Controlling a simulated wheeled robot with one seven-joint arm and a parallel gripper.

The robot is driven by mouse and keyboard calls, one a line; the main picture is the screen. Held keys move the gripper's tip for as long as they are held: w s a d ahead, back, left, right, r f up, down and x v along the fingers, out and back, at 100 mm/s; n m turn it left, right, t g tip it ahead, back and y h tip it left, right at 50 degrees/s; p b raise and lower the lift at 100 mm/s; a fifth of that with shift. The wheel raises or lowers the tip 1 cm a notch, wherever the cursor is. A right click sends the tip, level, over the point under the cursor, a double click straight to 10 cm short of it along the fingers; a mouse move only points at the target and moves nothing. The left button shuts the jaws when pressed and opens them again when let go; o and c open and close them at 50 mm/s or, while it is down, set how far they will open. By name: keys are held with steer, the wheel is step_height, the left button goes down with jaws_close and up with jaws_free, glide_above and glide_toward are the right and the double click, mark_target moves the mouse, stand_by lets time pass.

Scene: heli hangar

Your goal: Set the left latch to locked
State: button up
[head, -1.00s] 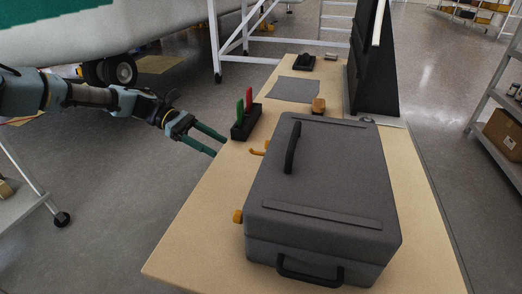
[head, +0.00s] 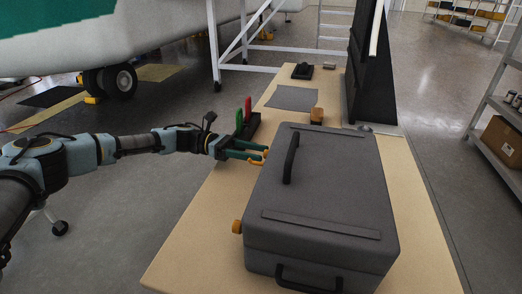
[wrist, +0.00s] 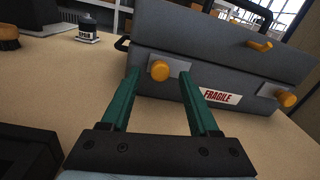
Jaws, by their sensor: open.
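A grey case (head: 330,185) lies shut on the table, with orange fittings on its left side. The far orange fitting (head: 265,153) is by my fingertips in the head view. In the wrist view, an orange knob (wrist: 170,69) on the left of the case's side is ahead of my gripper, between the lines of its fingers. An orange lever (wrist: 260,46) juts out higher up, and another orange knob (wrist: 287,100) is at right. My gripper (wrist: 165,88) is open with nothing between its green fingers. I cannot tell whether they touch the knob.
A black holder (head: 252,125) with a red and a green piece stands beside my gripper. A wooden-handled brush (head: 317,116), a grey mat (head: 291,97) and a tall black panel (head: 370,65) are farther back. A FRAGILE label (wrist: 221,97) is on the case. The table's near left is bare.

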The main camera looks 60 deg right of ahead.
steer(key=shift+x, duration=0.9)
jaws_close()
